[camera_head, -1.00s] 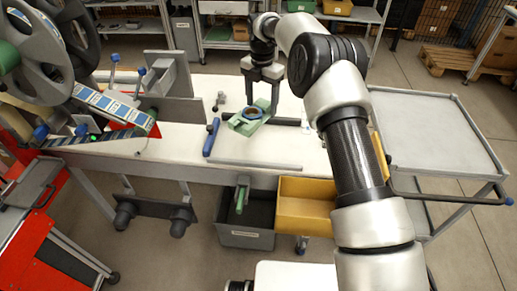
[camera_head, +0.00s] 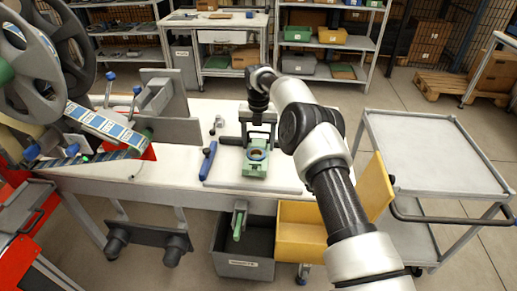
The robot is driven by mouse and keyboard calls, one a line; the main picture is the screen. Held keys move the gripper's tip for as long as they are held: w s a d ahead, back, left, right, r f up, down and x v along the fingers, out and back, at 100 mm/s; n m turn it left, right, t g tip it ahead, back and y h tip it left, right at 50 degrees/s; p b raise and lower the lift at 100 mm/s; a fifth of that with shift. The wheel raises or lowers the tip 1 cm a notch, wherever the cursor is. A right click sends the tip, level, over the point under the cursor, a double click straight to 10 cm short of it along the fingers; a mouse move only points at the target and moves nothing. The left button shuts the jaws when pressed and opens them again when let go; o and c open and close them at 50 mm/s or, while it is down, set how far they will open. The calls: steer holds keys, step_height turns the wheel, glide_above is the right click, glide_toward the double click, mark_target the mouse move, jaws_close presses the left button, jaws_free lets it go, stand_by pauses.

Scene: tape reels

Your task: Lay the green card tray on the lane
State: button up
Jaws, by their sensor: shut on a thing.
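I cannot tell whether the tray touches the plate.
A blue-handled tool (camera_head: 209,161) lies left of the tray. A reel machine (camera_head: 35,70) stands at the left. Below the front edge are a grey bin (camera_head: 243,266) and a yellow bin (camera_head: 301,241). A grey cart (camera_head: 425,155) stands at the right.

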steer(key=shift+f, duration=1.1)
steer(key=shift+f, duration=0.25)
steer(key=o, duration=1.2)
steer(key=shift+r, duration=0.1)
